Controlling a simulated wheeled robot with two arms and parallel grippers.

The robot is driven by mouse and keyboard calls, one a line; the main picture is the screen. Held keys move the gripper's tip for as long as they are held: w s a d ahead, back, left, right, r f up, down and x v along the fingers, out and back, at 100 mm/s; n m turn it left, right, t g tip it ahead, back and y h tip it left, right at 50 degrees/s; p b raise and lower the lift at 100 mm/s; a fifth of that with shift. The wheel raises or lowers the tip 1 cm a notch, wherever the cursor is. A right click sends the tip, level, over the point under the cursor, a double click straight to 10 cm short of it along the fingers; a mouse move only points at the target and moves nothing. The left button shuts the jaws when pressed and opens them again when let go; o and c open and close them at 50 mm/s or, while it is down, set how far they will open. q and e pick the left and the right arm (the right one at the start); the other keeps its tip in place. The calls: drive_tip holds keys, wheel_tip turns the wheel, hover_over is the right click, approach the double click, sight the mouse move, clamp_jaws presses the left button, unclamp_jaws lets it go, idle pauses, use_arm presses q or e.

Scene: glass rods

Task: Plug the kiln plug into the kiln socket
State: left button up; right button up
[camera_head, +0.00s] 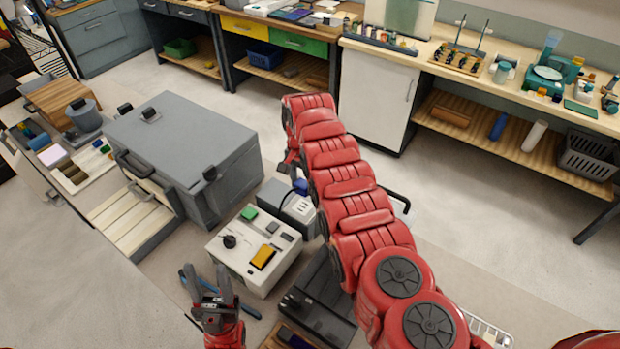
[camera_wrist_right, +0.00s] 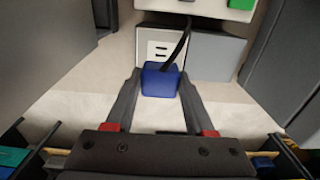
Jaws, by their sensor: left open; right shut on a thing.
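The kiln plug, a blue block (camera_wrist_right: 160,80), sits between the fingertips of my right gripper (camera_wrist_right: 160,88), which is shut on it. A black cable rises from the plug in the right wrist view. Ahead of the plug is the kiln socket, a white panel with dark slots (camera_wrist_right: 150,50); I cannot tell whether they touch. In the head view the plug (camera_head: 300,186) shows as a small blue patch, and the slotted socket box (camera_head: 300,207) is partly behind my right arm. My left gripper (camera_head: 210,290) is open and empty at the lower left.
A white control box (camera_head: 238,270) with a green button and yellow switch stands in front of the socket. A large grey kiln-like box (camera_head: 180,140) stands to the left. A dark case (camera_head: 318,305) lies at the lower middle. Open floor (camera_head: 240,105) lies behind.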

sight(303, 207)
drive_tip(key=shift+a, duration=0.15)
drive_tip(key=shift+f, duration=0.1)
drive_tip(key=shift+f+b, duration=0.45)
drive_tip(key=shift+b, duration=0.05)
wheel_tip(303, 207, down, 5)
drive_tip(key=b, duration=0.4)
drive_tip(key=shift+r, duration=0.1)
idle(1.0)
drive_tip(key=shift+f+b, duration=0.4)
drive_tip(key=shift+f, duration=0.1)
idle(1.2)
drive_tip(key=o, duration=1.3)
drive_tip(key=shift+o, duration=0.2)
drive_tip(key=shift+r, duration=0.1)
